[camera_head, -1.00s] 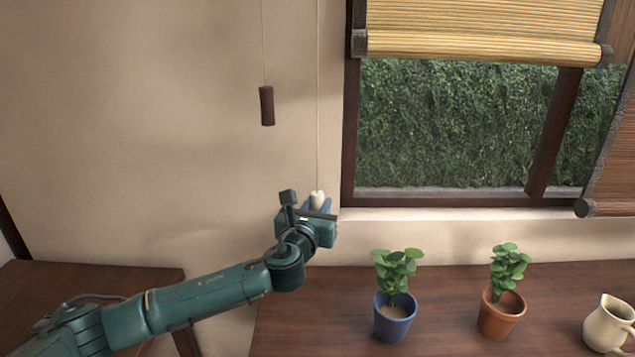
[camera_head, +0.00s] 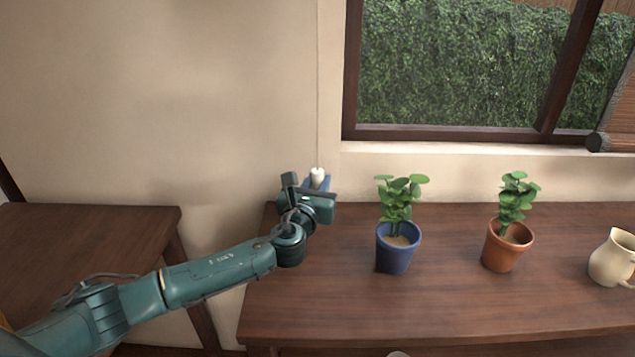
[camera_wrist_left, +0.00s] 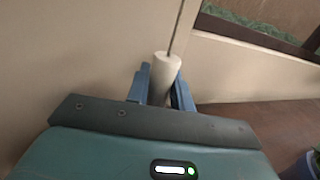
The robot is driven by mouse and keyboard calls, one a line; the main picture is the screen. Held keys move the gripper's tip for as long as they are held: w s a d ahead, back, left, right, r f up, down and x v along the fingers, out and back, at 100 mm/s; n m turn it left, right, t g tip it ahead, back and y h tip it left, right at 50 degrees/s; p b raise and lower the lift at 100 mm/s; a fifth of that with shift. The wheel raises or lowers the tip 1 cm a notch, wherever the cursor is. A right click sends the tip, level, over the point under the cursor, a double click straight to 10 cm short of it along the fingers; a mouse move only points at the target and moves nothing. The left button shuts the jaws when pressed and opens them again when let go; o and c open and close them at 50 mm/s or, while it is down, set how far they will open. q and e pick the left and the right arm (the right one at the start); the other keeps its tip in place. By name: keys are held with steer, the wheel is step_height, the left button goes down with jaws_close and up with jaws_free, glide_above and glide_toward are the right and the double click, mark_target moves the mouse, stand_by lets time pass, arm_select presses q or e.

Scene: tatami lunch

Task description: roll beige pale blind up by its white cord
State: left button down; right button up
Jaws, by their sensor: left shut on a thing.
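My left gripper (camera_head: 318,183) is shut on the white pull (camera_head: 317,175) at the lower end of the white cord (camera_head: 318,90). In the left wrist view the white pull (camera_wrist_left: 163,78) stands between the two blue fingers (camera_wrist_left: 160,85), with the cord (camera_wrist_left: 178,28) running up from its top. The cord hangs taut and straight along the wall, left of the window. The beige pale blind is above the head view and is not seen now. My right gripper is not in view.
A brown table (camera_head: 450,300) stands under the window, bearing a blue pot (camera_head: 397,255) with a plant, a terracotta pot (camera_head: 503,255) with a plant and a cream jug (camera_head: 610,262). A darker blind's lower end (camera_head: 618,138) shows at the right. Another table (camera_head: 80,235) is at left.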

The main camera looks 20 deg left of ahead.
arm_select(q)
steer(key=c, duration=1.5)
jaws_free()
steer(key=shift+f, duration=0.5)
steer(key=shift+o, duration=1.2)
steer(key=shift+r, duration=0.2)
steer(key=shift+s, duration=0.1)
steer(key=s+p, duration=0.1)
steer(key=s, duration=1.1)
steer(key=shift+s+d, duration=0.1)
steer(key=shift+s, duration=0.4)
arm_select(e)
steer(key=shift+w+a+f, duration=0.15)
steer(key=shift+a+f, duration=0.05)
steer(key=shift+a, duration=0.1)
